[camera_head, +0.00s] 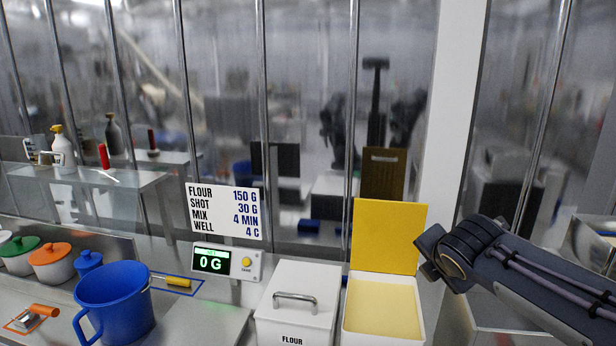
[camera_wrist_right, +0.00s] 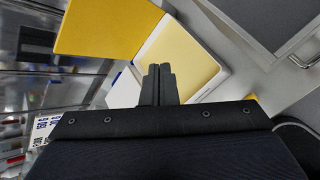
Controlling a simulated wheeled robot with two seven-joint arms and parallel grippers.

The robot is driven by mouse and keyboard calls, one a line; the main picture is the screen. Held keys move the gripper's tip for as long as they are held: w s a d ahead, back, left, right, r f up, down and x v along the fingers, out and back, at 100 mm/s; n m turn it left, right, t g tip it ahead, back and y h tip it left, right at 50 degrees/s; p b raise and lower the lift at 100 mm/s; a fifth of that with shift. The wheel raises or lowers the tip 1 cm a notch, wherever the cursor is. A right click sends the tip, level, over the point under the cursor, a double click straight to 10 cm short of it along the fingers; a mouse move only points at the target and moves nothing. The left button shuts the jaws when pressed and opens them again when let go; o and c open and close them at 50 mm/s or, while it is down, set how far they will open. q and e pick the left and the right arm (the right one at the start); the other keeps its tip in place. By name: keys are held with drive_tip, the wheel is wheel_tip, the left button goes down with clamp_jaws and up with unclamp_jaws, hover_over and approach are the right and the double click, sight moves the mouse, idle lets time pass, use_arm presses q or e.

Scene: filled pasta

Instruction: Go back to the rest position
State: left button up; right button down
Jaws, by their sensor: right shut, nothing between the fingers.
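My right arm comes in from the right in the head view, and its dark gripper end (camera_head: 428,252) is raised beside the open yellow-lined box. In the right wrist view my right gripper (camera_wrist_right: 159,70) is shut, with its two dark fingers together and nothing between them. Behind the fingers lies the pale yellow inside of the box (camera_wrist_right: 185,52). My left gripper is not in either view.
A white flour bin (camera_head: 296,312) stands left of the yellow-lined box (camera_head: 384,308), whose yellow lid (camera_head: 388,236) is up. Farther left are a scale display (camera_head: 212,262) reading 0 G, a blue jug (camera_head: 114,302) and lidded pots (camera_head: 52,264). A glazed wall with metal bars (camera_head: 262,100) stands behind.

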drive_tip(key=s+d+f+m+g+y, duration=0.1)
drive_tip(key=s+f+m, duration=0.2)
drive_tip(key=s+m, duration=0.25)
drive_tip(key=s+f+m+g+y+b, duration=0.1)
drive_tip(key=s+f+m, duration=0.25)
drive_tip(key=s, duration=0.35)
drive_tip(key=s+d+f+m+g, duration=0.1)
drive_tip(key=s+f+m, duration=0.1)
drive_tip(key=s+m, duration=0.35)
drive_tip(key=s+a+f+m+y, duration=0.1)
drive_tip(key=s+a+f+m, duration=0.1)
drive_tip(key=s+m, duration=0.3)
drive_tip(key=s+a+f+m+y, duration=0.2)
drive_tip(key=s+a+f+m, duration=0.1)
drive_tip(key=s+f+m, duration=0.2)
drive_tip(key=shift+s+a+m+g+y+b, duration=0.35)
drive_tip(key=shift+s+m, duration=0.3)
drive_tip(key=shift+s, duration=0.3)
drive_tip(key=shift+w+f, duration=0.1)
